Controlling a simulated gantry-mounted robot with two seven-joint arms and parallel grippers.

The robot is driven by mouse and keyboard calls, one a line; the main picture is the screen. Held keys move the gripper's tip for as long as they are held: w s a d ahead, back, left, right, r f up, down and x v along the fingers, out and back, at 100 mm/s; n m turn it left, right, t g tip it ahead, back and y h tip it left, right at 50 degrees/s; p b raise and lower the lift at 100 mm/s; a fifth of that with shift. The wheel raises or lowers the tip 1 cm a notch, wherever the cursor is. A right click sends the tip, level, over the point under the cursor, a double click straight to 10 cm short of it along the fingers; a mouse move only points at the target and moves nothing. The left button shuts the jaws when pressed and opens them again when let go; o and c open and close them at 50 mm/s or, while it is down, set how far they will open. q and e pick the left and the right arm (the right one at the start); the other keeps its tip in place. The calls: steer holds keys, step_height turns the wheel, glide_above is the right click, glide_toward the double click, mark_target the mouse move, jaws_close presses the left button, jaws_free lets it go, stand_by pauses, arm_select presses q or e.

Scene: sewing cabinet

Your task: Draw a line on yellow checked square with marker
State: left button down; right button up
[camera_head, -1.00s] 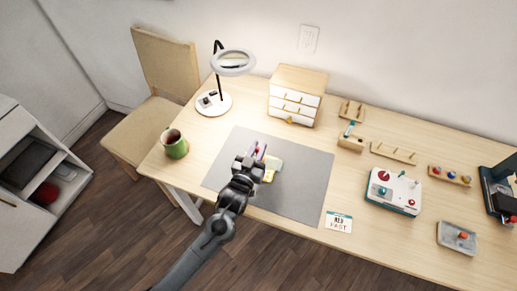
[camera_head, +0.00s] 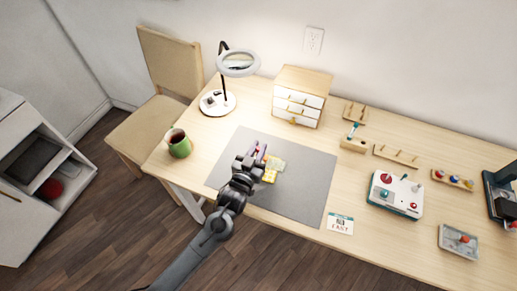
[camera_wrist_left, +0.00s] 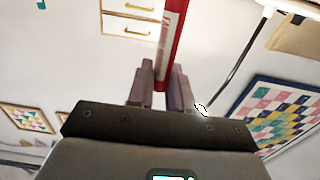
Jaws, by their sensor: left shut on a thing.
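The yellow checked square (camera_head: 271,174) lies on the grey mat (camera_head: 307,185), just right of my left gripper, with a paler yellow-green piece (camera_head: 277,163) at its upper right. My left gripper (camera_head: 257,155) is over the mat, left of the square, and partly hides its left side. The marker's tip is not clear in either view. My right gripper is not in view.
A small drawer unit (camera_head: 299,98) is behind the mat. A card (camera_head: 340,224) and a control box (camera_head: 394,194) lie to the right. The mat's right half is clear.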

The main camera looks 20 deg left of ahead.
arm_select(q)
steer(key=shift+a+p, duration=0.7)
steer(key=shift+a, duration=0.35)
stand_by(1.1)
steer(key=shift+r+p, duration=0.25)
steer(key=shift+p, duration=0.2)
stand_by(0.4)
steer(key=shift+r, duration=0.1)
stand_by(0.6)
steer(key=shift+r+p, duration=2.15)
steer(key=shift+p, duration=0.15)
